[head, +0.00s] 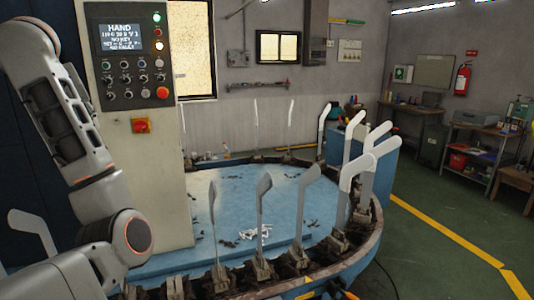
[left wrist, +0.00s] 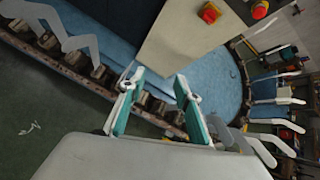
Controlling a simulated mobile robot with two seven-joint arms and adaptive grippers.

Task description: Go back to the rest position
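My left gripper (left wrist: 159,77) shows in the left wrist view with its two teal fingers apart and nothing between them. In the head view my left arm comes in from the left, and its gripper is out of the picture. My right arm and gripper are not in view. Several upright foot-shaped boards stand on the boarding machine's curved rim (head: 345,262). A grey board (head: 263,200) stands near the middle of the front row. Paler boards, including a white one (head: 355,170), stand at the right. I cannot tell which boards carry socks.
A control panel cabinet (head: 150,190) rises beside my left arm. White scraps (head: 255,233) lie on the machine's blue top (head: 235,190). A blue box-like unit (head: 373,160) stands behind the right boards. Green floor (head: 440,260) with a yellow line is open at the right.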

